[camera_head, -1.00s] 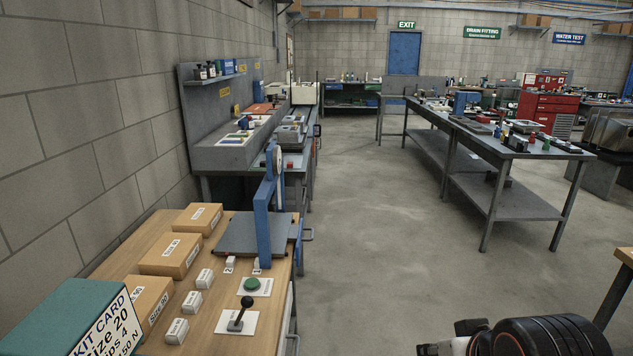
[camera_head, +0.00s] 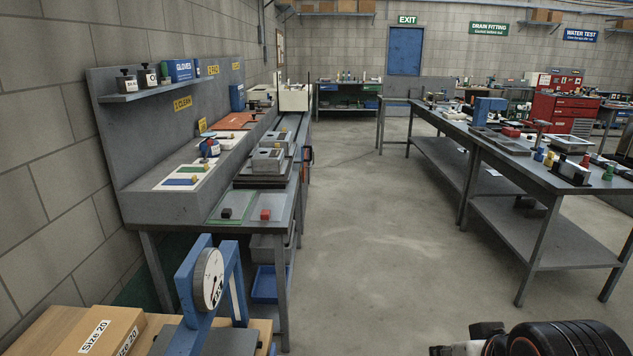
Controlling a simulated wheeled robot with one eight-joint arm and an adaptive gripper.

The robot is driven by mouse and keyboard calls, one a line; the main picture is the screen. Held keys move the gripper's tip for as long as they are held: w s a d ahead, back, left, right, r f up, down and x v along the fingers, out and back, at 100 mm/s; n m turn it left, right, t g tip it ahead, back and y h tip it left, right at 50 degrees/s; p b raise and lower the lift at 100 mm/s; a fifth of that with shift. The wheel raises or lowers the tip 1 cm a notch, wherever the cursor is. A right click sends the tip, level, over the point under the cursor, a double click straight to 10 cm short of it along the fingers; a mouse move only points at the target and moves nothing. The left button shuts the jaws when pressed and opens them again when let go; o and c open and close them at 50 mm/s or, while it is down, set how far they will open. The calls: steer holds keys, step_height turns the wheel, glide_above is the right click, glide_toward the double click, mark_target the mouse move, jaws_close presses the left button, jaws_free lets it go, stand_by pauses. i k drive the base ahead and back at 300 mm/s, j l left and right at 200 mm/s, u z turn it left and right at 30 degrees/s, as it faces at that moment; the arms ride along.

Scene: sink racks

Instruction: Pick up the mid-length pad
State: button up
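I cannot pick out the mid-length pad for certain. On the left grey bench (camera_head: 165,207), a white sheet (camera_head: 166,180) carries small flat blue and green strips (camera_head: 183,181) and a little yellow piece. In front of it, a green plate (camera_head: 243,198) has a dark cube (camera_head: 226,213) at its near end, and a grey plate beside it has a red cube (camera_head: 265,214). These are too small to compare lengths. Black and white parts of my arm show at the bottom right. My gripper's fingertips do not show, and the bench items stand well apart from the arm.
A blue frame with a round dial (camera_head: 208,279) and cardboard boxes (camera_head: 102,333) stand at the near left. Grey boxes (camera_head: 268,160) sit farther along the left bench. A cluttered bench (camera_head: 545,180) stands at right. The floor (camera_head: 385,255) between is clear.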

mark_target(275, 152)
steer(key=i, duration=2.05)
steer(key=i+l+u, duration=0.2)
steer(key=i+u, duration=0.25)
steer(key=i, duration=0.35)
steer(key=i+l+u, duration=0.4)
steer(key=i, duration=0.4)
steer(key=i+l+u, duration=0.45)
steer(key=i+l, duration=0.25)
steer(key=l, duration=0.1)
